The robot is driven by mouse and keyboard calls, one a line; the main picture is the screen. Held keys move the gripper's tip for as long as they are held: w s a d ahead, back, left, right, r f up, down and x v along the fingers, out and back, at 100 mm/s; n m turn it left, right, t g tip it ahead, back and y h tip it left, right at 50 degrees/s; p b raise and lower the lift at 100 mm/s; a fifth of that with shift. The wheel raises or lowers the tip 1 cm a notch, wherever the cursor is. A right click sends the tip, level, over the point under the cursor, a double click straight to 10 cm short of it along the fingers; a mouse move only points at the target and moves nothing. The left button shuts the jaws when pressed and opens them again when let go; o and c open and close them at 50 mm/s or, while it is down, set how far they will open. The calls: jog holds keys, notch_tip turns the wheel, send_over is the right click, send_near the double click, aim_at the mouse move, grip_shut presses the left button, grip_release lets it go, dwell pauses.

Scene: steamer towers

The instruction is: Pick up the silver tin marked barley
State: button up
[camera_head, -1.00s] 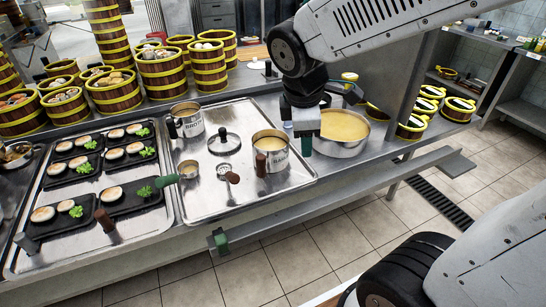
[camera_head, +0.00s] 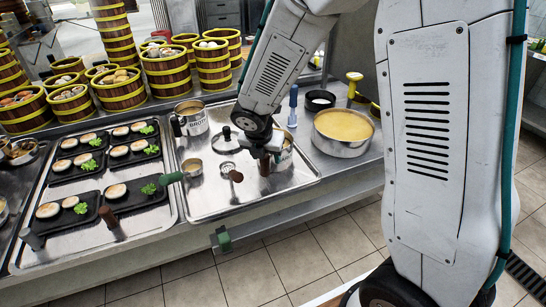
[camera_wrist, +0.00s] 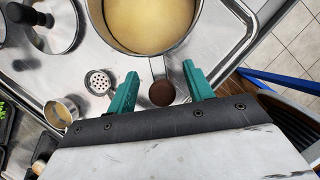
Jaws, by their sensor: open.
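A silver tin (camera_head: 283,156) with pale yellow contents stands on the right part of the metal tray, partly hidden behind my gripper (camera_head: 264,148); its lettering is not readable now. In the wrist view the tin (camera_wrist: 148,47) is at the top, and its handle, ending in a round brown knob (camera_wrist: 161,93), points toward me. My gripper (camera_wrist: 160,72) is open. Its two green fingers stand on either side of the handle with gaps and appear not to touch it. Another silver tin (camera_head: 192,119), on the tray's far left, reads "BROTH". I see no legible "barley" mark.
A wide pan of yellow liquid (camera_head: 343,125) stands right of the tray (camera_head: 222,208). A lid (camera_head: 222,140), skimmer (camera_wrist: 98,82) and small ladle (camera_head: 192,168) lie left of the tin. Stacked steamers (camera_head: 166,68) line the back; black plates (camera_head: 130,196) fill the left tray.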

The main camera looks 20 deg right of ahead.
jog(key=shift+x, duration=1)
grip_shut()
jog(key=shift+r, duration=0.1)
jog(key=shift+r, duration=0.15)
